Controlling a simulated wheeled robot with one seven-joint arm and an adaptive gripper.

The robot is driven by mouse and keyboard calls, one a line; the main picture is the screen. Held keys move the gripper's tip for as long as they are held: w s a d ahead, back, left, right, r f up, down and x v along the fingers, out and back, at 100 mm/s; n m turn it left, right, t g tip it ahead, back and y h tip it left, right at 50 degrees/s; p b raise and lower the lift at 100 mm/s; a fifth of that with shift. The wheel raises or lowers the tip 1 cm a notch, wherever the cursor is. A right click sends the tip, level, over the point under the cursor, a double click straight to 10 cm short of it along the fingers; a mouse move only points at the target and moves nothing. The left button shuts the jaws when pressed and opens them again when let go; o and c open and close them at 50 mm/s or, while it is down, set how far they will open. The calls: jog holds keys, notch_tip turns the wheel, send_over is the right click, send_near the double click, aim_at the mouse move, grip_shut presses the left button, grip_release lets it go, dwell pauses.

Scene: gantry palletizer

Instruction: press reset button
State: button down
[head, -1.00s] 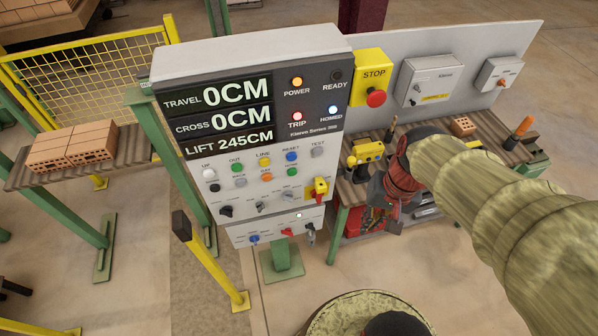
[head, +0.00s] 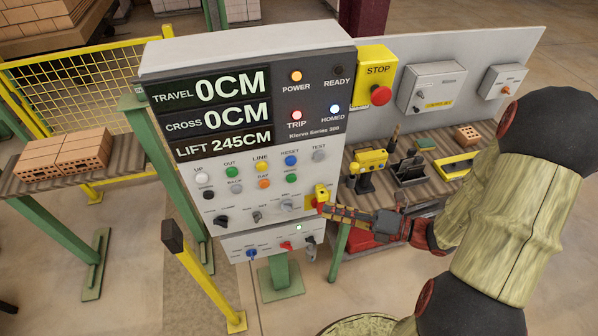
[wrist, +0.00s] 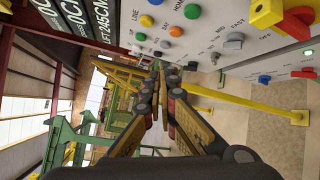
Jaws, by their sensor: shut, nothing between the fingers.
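The reset button (head: 291,160) is a round blue button on the grey control panel (head: 240,190), under the label RESET. It sits between the yellow LINE button and the grey TEST button. In the wrist view a blue button (wrist: 155,2) shows at the top edge. My gripper (head: 323,209) is shut and empty, below and right of the reset button in the head view, overlapping the panel's lower right edge by the red and yellow switch. In the wrist view my gripper (wrist: 164,68) points past the panel face, with the fingertips together. No contact with the button shows.
The red and yellow switch (head: 321,194) juts from the panel near my fingers. A yellow STOP box (head: 376,75) is right of the display. A workbench with tools stands behind my arm. A yellow post (head: 205,275) stands in front of the panel.

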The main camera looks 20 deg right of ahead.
aim_at(291, 161)
jog(key=r+m, duration=0.1)
jog(key=m, duration=0.1)
jog(key=w+d+r+m+t, duration=0.1)
jog(key=m, duration=0.1)
jog(key=w+r+m+t, duration=0.1)
jog(key=shift+w+d+r+m, duration=0.1)
jog(key=shift+w+d+m, duration=0.15)
jog(key=shift+d+m, duration=0.15)
jog(key=shift+a, duration=0.1)
jog(key=w+d+p+x, duration=0.1)
jog(key=w+d+x, duration=0.1)
jog(key=x, duration=1)
jog(key=shift+w+a, duration=0.2)
jog(key=shift+w, duration=0.15)
